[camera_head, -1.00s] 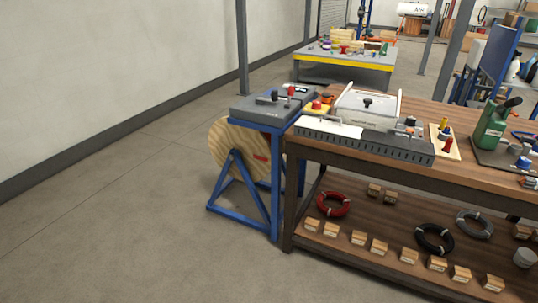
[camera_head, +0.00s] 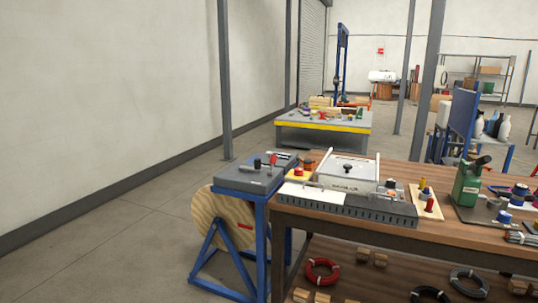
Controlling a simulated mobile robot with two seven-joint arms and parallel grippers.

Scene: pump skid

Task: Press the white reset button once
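I cannot make out a white reset button anywhere in this view. A small yellow box with a red top (camera_head: 299,174) sits at the left end of the workbench. Beside it, a grey unit (camera_head: 250,178) with black and red handles rests on a blue stand. Neither of my grippers is in view.
The wooden workbench (camera_head: 340,236) fills the lower right, bearing a white-lidded machine (camera_head: 347,168) and a green container (camera_head: 468,184). A wooden disc (camera_head: 220,217) is at the blue stand. A yellow-edged table (camera_head: 322,126) stands farther back. Floor at left is clear.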

